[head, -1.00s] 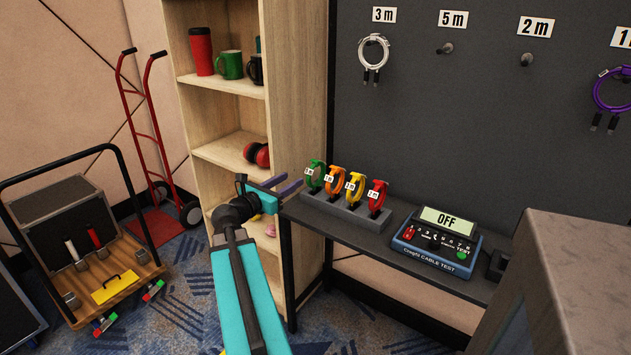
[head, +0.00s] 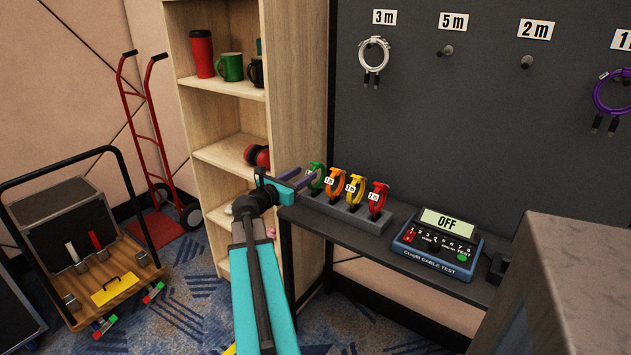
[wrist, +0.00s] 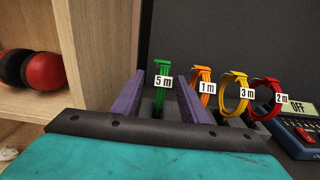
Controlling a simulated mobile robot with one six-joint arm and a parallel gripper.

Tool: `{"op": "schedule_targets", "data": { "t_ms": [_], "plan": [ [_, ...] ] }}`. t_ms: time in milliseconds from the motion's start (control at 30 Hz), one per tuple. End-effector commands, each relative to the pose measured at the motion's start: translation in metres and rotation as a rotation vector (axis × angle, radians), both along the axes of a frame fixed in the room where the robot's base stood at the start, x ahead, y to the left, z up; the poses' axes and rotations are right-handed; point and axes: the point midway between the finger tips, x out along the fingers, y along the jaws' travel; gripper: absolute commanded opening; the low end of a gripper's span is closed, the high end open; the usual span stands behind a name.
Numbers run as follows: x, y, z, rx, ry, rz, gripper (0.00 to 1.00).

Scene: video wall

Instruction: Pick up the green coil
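The green coil (head: 316,177) stands upright at the left end of a grey rack on the narrow table. In the wrist view the green coil (wrist: 161,88) carries a "5 m" tag. My gripper (head: 306,176) is at the rack's left end. In the wrist view its purple fingers (wrist: 160,92) are spread apart, one on each side of the green coil, with visible gaps. No grip on the coil shows. The coil's lower part sits in the rack (head: 345,213).
Orange (head: 334,183), yellow (head: 355,188) and red (head: 377,198) coils stand to the right in the same rack. A cable tester (head: 438,243) reading OFF sits further right. A wooden shelf (head: 300,100) stands close on the left. A dark pegboard (head: 450,120) rises behind.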

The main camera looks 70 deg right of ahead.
Motion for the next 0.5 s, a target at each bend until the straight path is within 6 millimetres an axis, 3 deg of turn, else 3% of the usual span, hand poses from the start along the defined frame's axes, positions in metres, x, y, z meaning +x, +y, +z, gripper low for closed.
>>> {"op": "schedule_targets", "data": {
  "t_ms": [200, 500],
  "plan": [
    [-0.005, -0.019, -0.001, 0.000, 0.000, 0.000, 0.40],
    [-0.006, -0.020, -0.001, 0.000, 0.000, 0.000, 0.40]
  ]
}}
